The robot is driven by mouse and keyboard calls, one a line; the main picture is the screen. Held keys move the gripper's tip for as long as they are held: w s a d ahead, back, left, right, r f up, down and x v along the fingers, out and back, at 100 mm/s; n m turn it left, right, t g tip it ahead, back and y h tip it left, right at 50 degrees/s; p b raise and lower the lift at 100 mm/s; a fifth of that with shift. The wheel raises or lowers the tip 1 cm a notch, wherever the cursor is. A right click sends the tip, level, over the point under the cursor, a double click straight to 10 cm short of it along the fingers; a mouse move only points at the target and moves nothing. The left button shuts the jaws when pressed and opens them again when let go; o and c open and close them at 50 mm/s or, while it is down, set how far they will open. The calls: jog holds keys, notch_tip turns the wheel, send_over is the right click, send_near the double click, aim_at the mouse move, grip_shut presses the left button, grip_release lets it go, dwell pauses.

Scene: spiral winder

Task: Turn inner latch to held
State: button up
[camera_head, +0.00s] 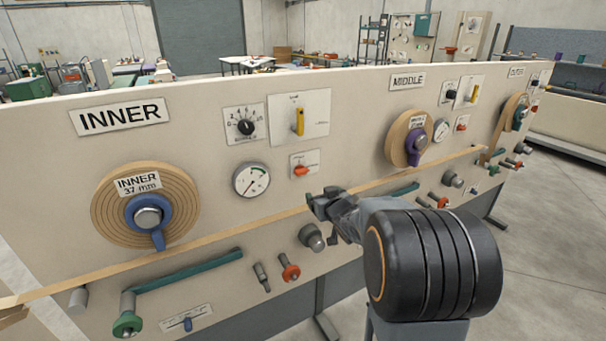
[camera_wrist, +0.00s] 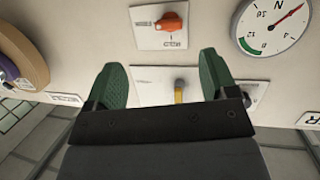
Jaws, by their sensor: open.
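The inner latch (camera_head: 301,170) is a small orange-red knob on a pale plate, right of the inner gauge. In the upside-down wrist view the orange knob (camera_wrist: 172,22) shows near the top, its plate lettering too small to read surely. My gripper (camera_head: 322,203) is just below and right of the latch in the head view, apart from it. In the wrist view the green fingertips of my gripper (camera_wrist: 162,84) are spread apart with nothing held between them. The gripper body hides part of the panel.
A yellow lever (camera_head: 299,121) stands above the latch, and also shows in the wrist view (camera_wrist: 179,88). A round gauge (camera_head: 251,180) is left of the latch. A tan strip (camera_head: 230,234) runs across the panel below. The inner roll (camera_head: 108,205) is at left.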

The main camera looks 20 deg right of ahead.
aim_at(304, 174)
jog(key=w+t+y+p, duration=0.1)
jog(key=w, duration=0.4)
jog(key=w+n+y+p, duration=0.1)
jog(key=w, duration=0.4)
jog(key=w+t+y+p, duration=0.1)
jog(key=w, duration=0.4)
jog(key=shift+w+f+t, duration=0.3)
jog(key=shift+f, duration=0.05)
jog(key=shift+d, duration=0.1)
jog(key=shift+n, duration=0.3)
jog(key=c, duration=0.9)
